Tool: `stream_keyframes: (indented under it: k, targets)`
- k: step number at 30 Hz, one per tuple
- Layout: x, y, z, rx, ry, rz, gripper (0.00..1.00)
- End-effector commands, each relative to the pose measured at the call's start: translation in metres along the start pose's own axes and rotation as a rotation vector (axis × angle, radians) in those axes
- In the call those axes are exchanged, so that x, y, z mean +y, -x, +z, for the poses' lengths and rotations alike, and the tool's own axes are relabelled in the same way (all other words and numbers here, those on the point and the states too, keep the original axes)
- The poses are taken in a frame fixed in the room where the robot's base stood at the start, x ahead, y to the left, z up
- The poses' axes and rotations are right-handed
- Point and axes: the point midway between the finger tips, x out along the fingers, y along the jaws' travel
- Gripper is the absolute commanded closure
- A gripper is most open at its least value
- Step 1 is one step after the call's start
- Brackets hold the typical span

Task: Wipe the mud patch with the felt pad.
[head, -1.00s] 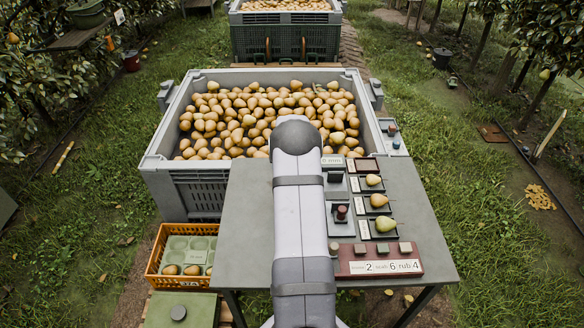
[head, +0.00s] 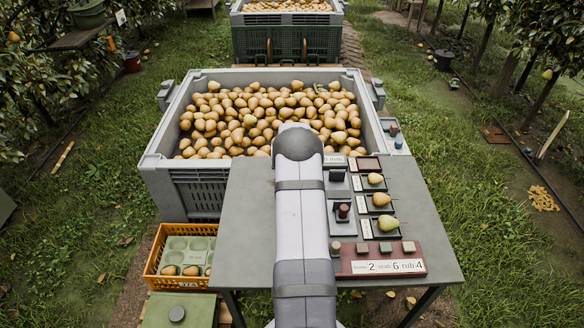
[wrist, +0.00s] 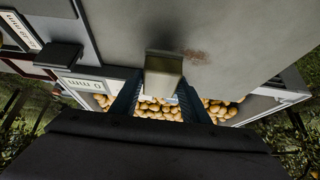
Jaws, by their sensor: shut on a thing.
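In the wrist view my gripper (wrist: 160,88) is shut on the felt pad (wrist: 163,76), a small grey-beige block between its two dark blue fingers. The mud patch (wrist: 197,55) is a faint reddish-brown smear on the grey tabletop (wrist: 235,35). It lies just beyond the pad's upper right corner in that view. A dark shadow lies along the pad's far edge; I cannot tell whether the pad touches the table. In the head view my arm hides my gripper, the pad and the patch.
A large grey bin (head: 195,185) of pears stands behind the table. The table's left part (head: 245,240) is clear.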

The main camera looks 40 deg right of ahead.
Motion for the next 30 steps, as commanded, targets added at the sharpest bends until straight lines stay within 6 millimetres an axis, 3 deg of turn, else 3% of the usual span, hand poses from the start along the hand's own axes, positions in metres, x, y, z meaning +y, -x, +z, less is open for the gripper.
stream_keyframes:
  k: [10, 30]
  targets:
    - [0.0, -0.034, 0.022, -0.001, 0.002, 0.0, 0.76]
    - [-0.063, -0.034, 0.022, 0.0, 0.002, -0.001, 0.79]
